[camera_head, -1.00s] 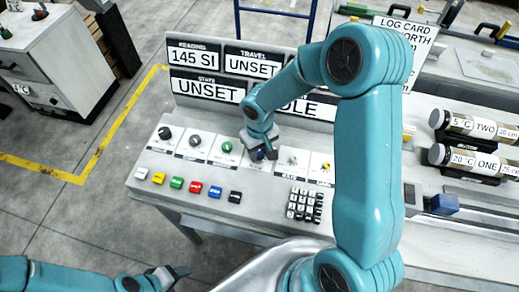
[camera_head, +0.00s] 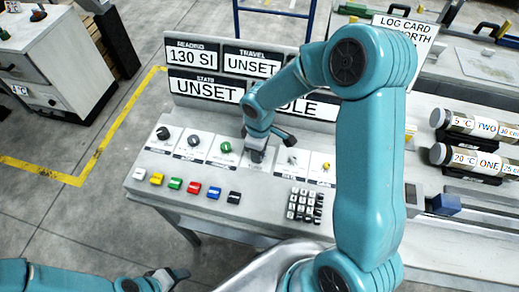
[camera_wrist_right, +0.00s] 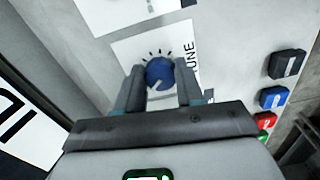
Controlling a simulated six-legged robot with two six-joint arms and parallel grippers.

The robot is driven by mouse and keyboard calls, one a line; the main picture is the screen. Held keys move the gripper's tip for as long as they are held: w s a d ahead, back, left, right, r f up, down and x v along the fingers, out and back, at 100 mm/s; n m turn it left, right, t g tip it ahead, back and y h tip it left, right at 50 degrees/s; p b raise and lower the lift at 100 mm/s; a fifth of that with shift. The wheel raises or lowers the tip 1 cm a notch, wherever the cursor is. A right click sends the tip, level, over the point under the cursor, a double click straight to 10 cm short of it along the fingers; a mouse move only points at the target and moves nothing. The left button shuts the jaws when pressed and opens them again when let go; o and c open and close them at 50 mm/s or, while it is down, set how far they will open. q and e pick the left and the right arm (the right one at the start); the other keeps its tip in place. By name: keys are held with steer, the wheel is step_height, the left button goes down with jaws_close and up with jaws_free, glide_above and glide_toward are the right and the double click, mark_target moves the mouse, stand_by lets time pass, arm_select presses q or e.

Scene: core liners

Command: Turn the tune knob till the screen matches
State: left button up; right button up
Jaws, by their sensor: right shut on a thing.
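My right gripper (camera_head: 257,153) reaches down onto the console (camera_head: 150,188). In the right wrist view its two fingers (camera_wrist_right: 159,69) are shut on the blue tune knob (camera_wrist_right: 160,76), with the printed word TUNE beside it. In the head view the gripper covers the knob. The reading screen (camera_head: 189,57) shows 130 SI. The travel screen (camera_head: 251,66) and the state screen (camera_head: 206,89) both show UNSET. A further screen (camera_head: 318,108) is partly hidden by my arm; DLE shows. The log card (camera_head: 409,32) is partly hidden behind my arm. My left gripper (camera_head: 168,277) is low at the left, away from the console.
Other knobs (camera_head: 193,141) stand in the same row. Several coloured buttons (camera_head: 175,183) line the console's front, and a keypad (camera_head: 302,204) is at the right. Labelled core tubes (camera_head: 478,127) lie on the right bench. A white cabinet (camera_head: 50,60) stands at the far left.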

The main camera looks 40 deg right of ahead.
steer(key=shift+w+n, duration=0.1)
steer(key=shift+n, duration=0.8)
steer(key=o, duration=1)
steer(key=shift+a, duration=0.1)
steer(key=shift+o, duration=0.2)
steer(key=shift+r, duration=0.3)
step_height(320, 180, up, 16)
steer(key=shift+b, duration=0.3)
